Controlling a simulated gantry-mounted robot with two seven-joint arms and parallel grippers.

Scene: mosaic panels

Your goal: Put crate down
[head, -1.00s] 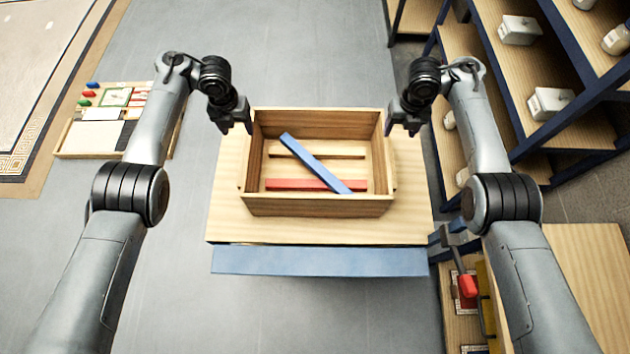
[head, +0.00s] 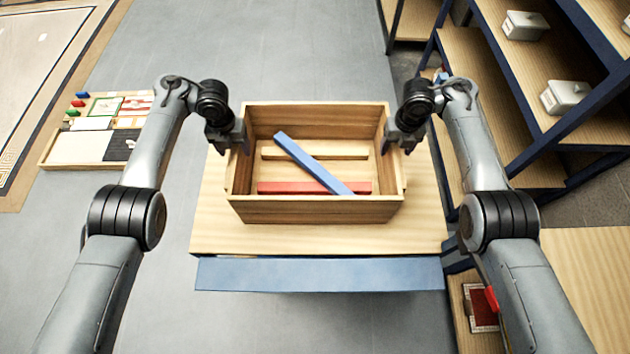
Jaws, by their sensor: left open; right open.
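The wooden crate (head: 315,210) is upright over the light wooden table top (head: 215,215) in the head view. Inside it lie a blue bar (head: 310,163) set diagonally, a red bar (head: 283,187) and a plain wooden bar (head: 345,153). My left gripper (head: 233,143) is open at the crate's left end wall. My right gripper (head: 401,143) is open at its right end wall. I cannot tell whether the fingers touch the crate. The crate's underside is hidden.
The table has a blue front edge (head: 320,274). A blue-framed shelf unit (head: 500,95) with white containers stands close on the right. A tray of small coloured pieces (head: 95,130) lies at the left. Grey floor (head: 260,50) is clear behind the table.

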